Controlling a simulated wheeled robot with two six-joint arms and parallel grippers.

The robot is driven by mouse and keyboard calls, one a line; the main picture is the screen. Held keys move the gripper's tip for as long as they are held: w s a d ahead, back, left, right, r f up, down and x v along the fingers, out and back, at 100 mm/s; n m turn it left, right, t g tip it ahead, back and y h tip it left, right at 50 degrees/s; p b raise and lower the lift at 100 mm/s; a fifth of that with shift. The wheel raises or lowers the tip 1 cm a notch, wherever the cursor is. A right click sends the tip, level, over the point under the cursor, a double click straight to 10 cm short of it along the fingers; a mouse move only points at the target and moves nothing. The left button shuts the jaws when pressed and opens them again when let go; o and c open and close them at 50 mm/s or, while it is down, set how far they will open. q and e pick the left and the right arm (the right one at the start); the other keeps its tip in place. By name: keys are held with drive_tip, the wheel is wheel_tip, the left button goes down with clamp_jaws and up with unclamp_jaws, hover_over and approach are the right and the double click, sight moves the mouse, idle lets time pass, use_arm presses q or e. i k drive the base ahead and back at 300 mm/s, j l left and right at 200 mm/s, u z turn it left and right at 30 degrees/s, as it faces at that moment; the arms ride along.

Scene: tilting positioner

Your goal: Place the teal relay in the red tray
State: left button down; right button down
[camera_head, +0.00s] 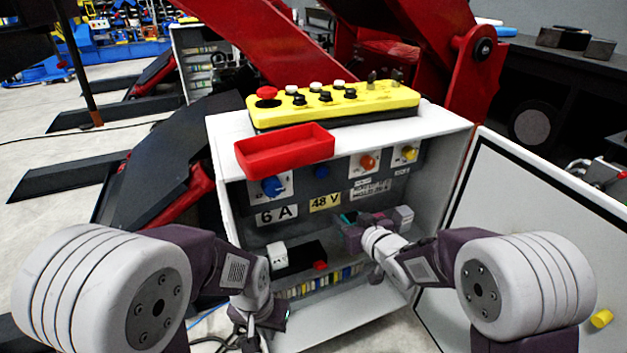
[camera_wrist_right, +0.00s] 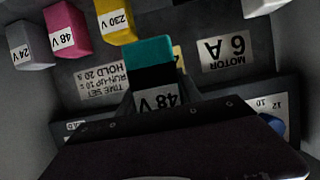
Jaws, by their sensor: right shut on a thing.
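The teal relay (camera_wrist_right: 149,52) is held by my right gripper (camera_head: 352,232). In the right wrist view its teal top shows, with a 48 V label near the dark gripper body. In the head view only a small bit of teal shows at the gripper, inside the open cabinet. The rest of the relay is hidden. The red tray (camera_head: 285,150) sits on the front of the cabinet top, up and left of this gripper, and looks empty. My left gripper (camera_head: 268,325) is low in front of the cabinet's left side; its fingers are unclear.
Grey (camera_wrist_right: 30,46), magenta (camera_wrist_right: 66,30) and yellow (camera_wrist_right: 114,20) relays stand in the cabinet. The white cabinet (camera_head: 222,125) carries a yellow control box (camera_head: 350,108) behind the tray. Knobs project from its upper panel. The open door (camera_head: 530,230) stands at the right.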

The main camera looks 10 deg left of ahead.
sight(273, 163)
drive_tip(key=k+j, duration=0.8)
drive_tip(key=i+j+z, duration=0.05)
drive_tip(key=j, duration=0.1)
